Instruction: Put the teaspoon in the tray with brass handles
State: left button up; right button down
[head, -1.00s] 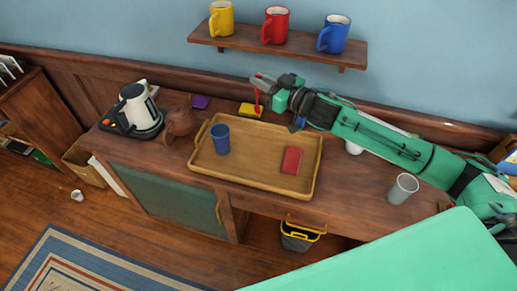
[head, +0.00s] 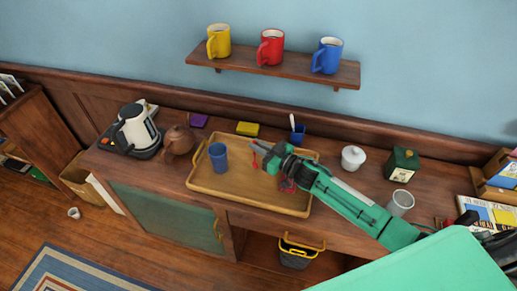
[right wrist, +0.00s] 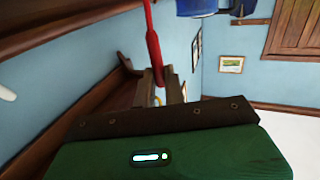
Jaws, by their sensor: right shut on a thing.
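My right gripper (head: 262,149) is shut on a red teaspoon (head: 254,160), which hangs over the middle of the tray with brass handles (head: 232,191). The spoon's red length also shows in the right wrist view (right wrist: 153,42), between the finger tips. The tray is wooden and lies on the sideboard; its left handle (head: 199,150) shows. A blue cup (head: 218,158) stands in the tray's left part. A red block-like item (head: 287,185) lies in its right part, partly hidden by my right arm. I cannot tell whether the spoon touches the tray. My left gripper is not in view.
A teapot (head: 179,141) and kettle (head: 136,128) stand left of the tray. Behind it are a yellow item (head: 247,129) and a blue pot (head: 298,135) with a white utensil. A white lidded bowl (head: 353,157), green box (head: 402,164) and grey cup (head: 400,203) stand right.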

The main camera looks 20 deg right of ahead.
jog(key=shift+f, duration=0.8)
jog(key=shift+f, duration=0.2)
jog(key=c, duration=1.5)
grip_release()
jog(key=shift+r, duration=0.1)
